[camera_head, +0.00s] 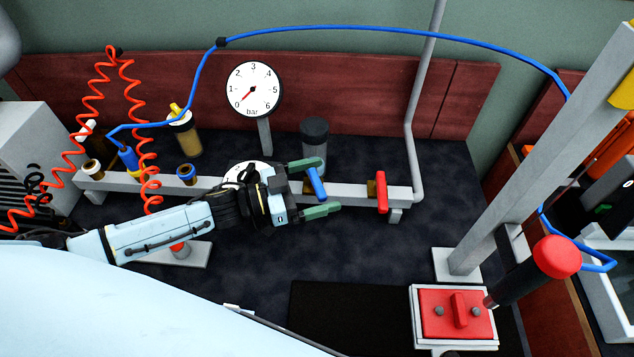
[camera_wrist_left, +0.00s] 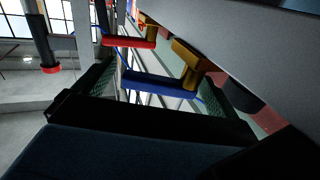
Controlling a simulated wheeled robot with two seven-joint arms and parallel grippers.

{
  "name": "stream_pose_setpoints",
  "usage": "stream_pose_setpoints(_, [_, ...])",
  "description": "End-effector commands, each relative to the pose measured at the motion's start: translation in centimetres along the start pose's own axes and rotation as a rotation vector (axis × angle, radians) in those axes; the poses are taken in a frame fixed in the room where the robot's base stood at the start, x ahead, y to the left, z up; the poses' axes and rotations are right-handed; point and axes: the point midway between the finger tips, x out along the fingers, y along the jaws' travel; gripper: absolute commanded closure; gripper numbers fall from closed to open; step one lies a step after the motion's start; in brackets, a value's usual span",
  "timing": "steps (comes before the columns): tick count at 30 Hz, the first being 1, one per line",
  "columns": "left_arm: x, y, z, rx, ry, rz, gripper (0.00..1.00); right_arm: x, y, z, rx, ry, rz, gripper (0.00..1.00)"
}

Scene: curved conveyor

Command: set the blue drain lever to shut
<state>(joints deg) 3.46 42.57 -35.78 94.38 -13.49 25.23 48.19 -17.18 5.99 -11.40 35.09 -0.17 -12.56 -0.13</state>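The blue drain lever (camera_head: 316,184) sits on the grey manifold bar, slanting across it in the head view. In the left wrist view the blue lever (camera_wrist_left: 160,84) is joined to a brass valve body (camera_wrist_left: 190,62). My left gripper (camera_head: 328,184) is open, its green fingers on either side of the blue lever. In the left wrist view my left gripper (camera_wrist_left: 157,92) shows a wide opening with the lever between the fingers. I cannot tell whether a finger touches it. My right gripper is not in view.
A red lever (camera_head: 381,192) stands just right on the same bar (camera_head: 347,193). A pressure gauge (camera_head: 254,90) and a dark-topped cylinder (camera_head: 314,135) rise behind. A grey pipe (camera_head: 412,150) bounds the bar's right end. A red-topped handle (camera_head: 552,258) stands at lower right.

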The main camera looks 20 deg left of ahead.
Motion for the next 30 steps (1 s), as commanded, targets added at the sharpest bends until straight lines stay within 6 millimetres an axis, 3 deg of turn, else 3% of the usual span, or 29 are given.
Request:
stream_pose_setpoints(10, [0.1, -0.1, -1.1, 0.003, 0.004, 0.001, 0.04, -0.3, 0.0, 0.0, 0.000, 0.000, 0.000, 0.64])
stream_pose_setpoints(21, [0.0, 0.0, -7.9, 0.004, 0.002, 0.001, 0.04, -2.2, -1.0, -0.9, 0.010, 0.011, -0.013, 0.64])
stream_pose_setpoints(30, [0.0, 0.0, -10.1, 0.000, 0.002, 0.000, 0.04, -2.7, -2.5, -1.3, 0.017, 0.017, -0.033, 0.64])
